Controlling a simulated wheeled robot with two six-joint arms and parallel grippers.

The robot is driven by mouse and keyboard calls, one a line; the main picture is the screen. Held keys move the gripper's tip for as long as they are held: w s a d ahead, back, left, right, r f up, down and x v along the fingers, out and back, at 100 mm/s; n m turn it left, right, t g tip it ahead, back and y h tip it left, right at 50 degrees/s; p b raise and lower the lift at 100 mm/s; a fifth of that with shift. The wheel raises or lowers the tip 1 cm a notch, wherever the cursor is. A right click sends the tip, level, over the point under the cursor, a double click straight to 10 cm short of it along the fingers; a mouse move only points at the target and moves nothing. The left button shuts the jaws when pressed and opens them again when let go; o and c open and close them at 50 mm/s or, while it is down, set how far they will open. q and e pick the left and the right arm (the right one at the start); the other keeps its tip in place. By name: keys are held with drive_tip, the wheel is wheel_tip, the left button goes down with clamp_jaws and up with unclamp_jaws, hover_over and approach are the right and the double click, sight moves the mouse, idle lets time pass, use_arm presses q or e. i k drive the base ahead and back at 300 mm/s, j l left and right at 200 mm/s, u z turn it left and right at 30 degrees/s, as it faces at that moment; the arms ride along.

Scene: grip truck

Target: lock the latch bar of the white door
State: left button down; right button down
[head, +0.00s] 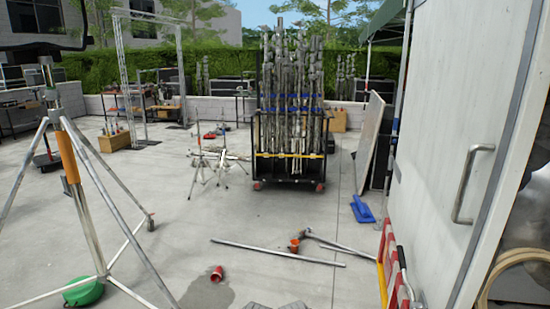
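The white door (430,130) stands upright along the right side of the head view. A grey metal bar handle (464,187) is fixed on its face. I cannot tell whether this handle is the latch bar, and I make out no other clear latch. A dark-edged strip runs down the door's right edge, and a darker interior shows at the far lower right. Neither of my grippers is in view.
A red and white barrier (388,262) stands at the door's foot. A wheeled rack of poles (290,130) stands mid-yard. A tripod stand (75,170) is at left. A long pipe (278,252), red cup (217,274) and blue shovel (362,210) lie on open concrete.

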sight(414, 305)
drive_tip(key=i+j+z, duration=0.35)
drive_tip(key=i, duration=0.25)
drive_tip(key=i+j+z, duration=0.4)
drive_tip(key=i, duration=0.2)
drive_tip(key=i+j+z, duration=0.35)
drive_tip(key=i+j, duration=0.2)
